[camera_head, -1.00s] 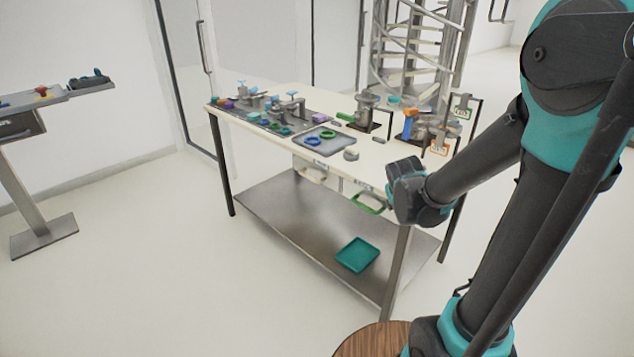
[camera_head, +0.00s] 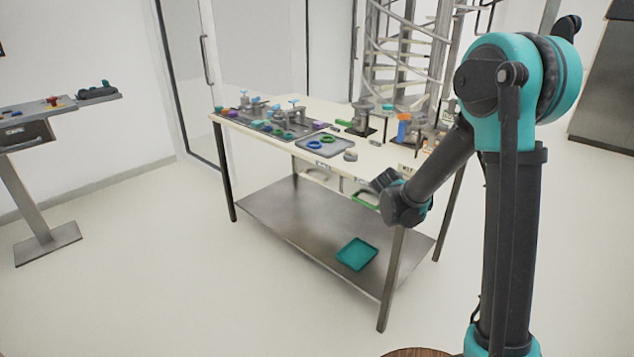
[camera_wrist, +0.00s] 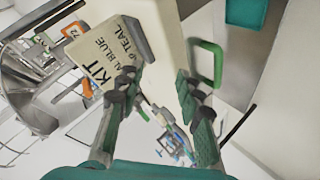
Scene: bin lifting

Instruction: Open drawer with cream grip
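The cream grip (camera_head: 319,175) hangs on a drawer front under the table top, left of the green grip (camera_head: 364,198). It looks close to the table front; I cannot tell exactly how far the drawer is out. My gripper (camera_head: 384,180) is near the table's front right corner, right of both grips and apart from the cream one. In the wrist view, my gripper (camera_wrist: 160,82) has its two fingers spread with nothing held between them. The green grip (camera_wrist: 214,62) shows there beside the right finger. I cannot make out the cream grip in the wrist view.
The table top (camera_head: 378,160) holds a grey tray (camera_head: 325,145) with rings, and several fixtures. A teal tray (camera_head: 356,254) lies on the lower shelf (camera_head: 300,225). A printed card (camera_wrist: 108,55) is close to my left finger. The floor before the table is clear.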

